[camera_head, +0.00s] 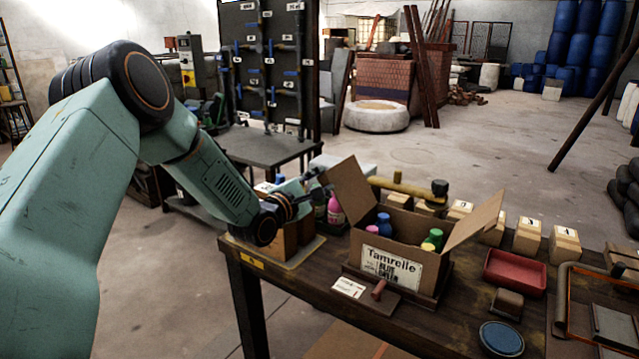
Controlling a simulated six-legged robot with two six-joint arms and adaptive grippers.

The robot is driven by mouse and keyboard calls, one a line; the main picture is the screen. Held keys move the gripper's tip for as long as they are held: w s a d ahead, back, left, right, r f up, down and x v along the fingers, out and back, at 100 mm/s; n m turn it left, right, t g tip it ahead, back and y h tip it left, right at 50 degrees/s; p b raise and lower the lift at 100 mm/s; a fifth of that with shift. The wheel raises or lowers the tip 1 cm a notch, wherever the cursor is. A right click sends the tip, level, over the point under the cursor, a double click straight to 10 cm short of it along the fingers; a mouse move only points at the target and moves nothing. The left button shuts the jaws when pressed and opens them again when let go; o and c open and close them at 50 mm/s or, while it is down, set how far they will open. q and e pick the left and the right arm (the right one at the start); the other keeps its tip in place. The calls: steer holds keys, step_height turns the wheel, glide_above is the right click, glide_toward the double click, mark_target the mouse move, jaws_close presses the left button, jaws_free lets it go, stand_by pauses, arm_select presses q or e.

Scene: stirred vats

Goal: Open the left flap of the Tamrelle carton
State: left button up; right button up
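The Tamrelle carton (436,270) is a brown cardboard box with a white label on its front, standing on the dark wooden table. Its left flap (350,192) stands up and leans outward to the left. Its right flap (474,219) leans outward to the right. Bottles with blue and with green and yellow caps show inside. My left gripper (316,188) is just left of the left flap, near its outer side. Its fingers are small and dark, so I cannot tell their opening or any contact. My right gripper is out of view.
A pink bottle (336,210) stands between the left gripper and the carton. A red tray (515,272), small boxes (527,236) and a blue round lid (501,338) occupy the table's right side.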

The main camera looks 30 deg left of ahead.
arm_select(q)
steer(key=o, duration=0.3)
steer(key=shift+o, duration=0.2)
steer(key=s, duration=1.2)
steer(key=shift+a, duration=0.2)
stand_by(0.8)
